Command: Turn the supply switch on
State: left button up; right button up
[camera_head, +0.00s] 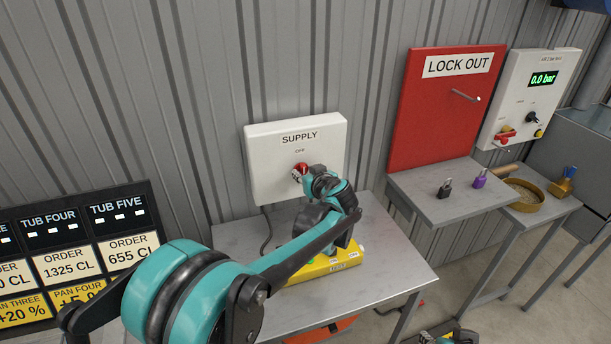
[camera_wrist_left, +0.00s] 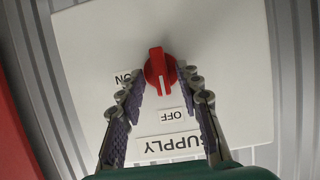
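The supply switch is a red rotary knob (camera_head: 299,171) on a white box (camera_head: 265,157) labelled SUPPLY on the wall. In the left wrist view the knob (camera_wrist_left: 158,66) has a white line pointing at the OFF label (camera_wrist_left: 173,116). The ON label (camera_wrist_left: 122,78) is off to the left there. My left gripper (camera_head: 306,178) is in front of the knob and partly covers the box. In the wrist view its fingers (camera_wrist_left: 161,84) are apart, one on each side of the knob; contact is unclear. A teal and black part at the head view's bottom edge may be my right gripper, cut off.
A grey table (camera_head: 385,275) under the box carries a yellow unit (camera_head: 330,265). To the right are a red LOCK OUT board (camera_head: 435,125), a shelf (camera_head: 435,200) with padlocks, and a gauge panel (camera_head: 525,90) reading 0.0 bar. An order board (camera_head: 80,250) stands left.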

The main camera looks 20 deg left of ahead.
pick_arm(q)
jog(key=shift+w+a+f, duration=0.1)
jog(key=shift+w+a, duration=0.1)
jog(key=shift+a, duration=0.05)
grip_shut()
